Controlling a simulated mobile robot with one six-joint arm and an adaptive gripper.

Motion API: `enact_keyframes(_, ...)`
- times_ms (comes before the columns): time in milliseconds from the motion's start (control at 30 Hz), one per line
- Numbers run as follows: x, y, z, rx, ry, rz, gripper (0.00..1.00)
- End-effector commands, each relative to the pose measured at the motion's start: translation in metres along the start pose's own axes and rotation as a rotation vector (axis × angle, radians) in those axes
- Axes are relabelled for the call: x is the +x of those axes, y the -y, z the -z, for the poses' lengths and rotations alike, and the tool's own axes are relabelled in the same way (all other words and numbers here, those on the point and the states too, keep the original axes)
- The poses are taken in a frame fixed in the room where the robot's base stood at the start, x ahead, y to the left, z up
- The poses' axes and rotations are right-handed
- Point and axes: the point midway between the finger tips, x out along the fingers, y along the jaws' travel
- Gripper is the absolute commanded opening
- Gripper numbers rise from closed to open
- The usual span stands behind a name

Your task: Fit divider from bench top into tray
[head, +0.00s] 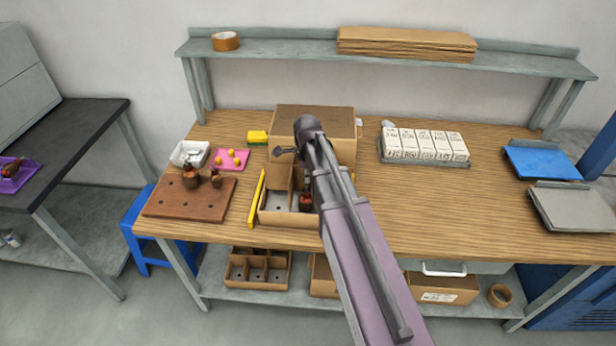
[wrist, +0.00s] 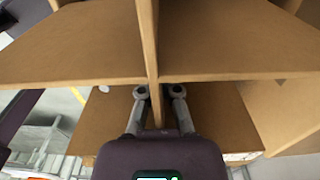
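The cardboard tray (head: 283,217) lies open near the bench's front edge, left of the middle, partly hidden behind my arm. A dark red-brown armature (head: 306,201) stands in one of its compartments. In the wrist view, my gripper (wrist: 159,92) has its two fingers on either side of a thin upright cardboard panel, which appears to be the divider (wrist: 152,45). The fingers look closed on it. Cardboard surfaces extend to both sides of the panel. In the head view the divider cannot be told apart from the tray and box.
A closed cardboard box (head: 313,118) stands just behind the tray. A yellow strip (head: 256,200) lies along its left side. A brown board (head: 187,203) with armatures is further left. White cartons (head: 425,143) stand at the back right. The bench middle right is clear.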

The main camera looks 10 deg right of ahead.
Motion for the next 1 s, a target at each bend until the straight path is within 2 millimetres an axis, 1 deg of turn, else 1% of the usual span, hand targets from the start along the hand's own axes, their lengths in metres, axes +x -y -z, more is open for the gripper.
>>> enact_keyframes(400, 0.0098, 0.0001, 0.0002, 0.000, 0.000, 0.000, 0.00)
enact_keyframes(833, 0.0107, 0.0001, 0.0004, 0.001, 0.000, 0.000, 0.00)
enact_keyframes(900, 0.0107, 0.0001, 0.0005, 0.001, 0.000, 0.000, 0.25)
enact_keyframes(967, 0.0107, 0.0002, 0.0005, 0.001, 0.000, 0.000, 0.43)
enact_keyframes(1000, 0.0107, 0.0002, 0.0005, 0.001, 0.000, 0.000, 0.49)
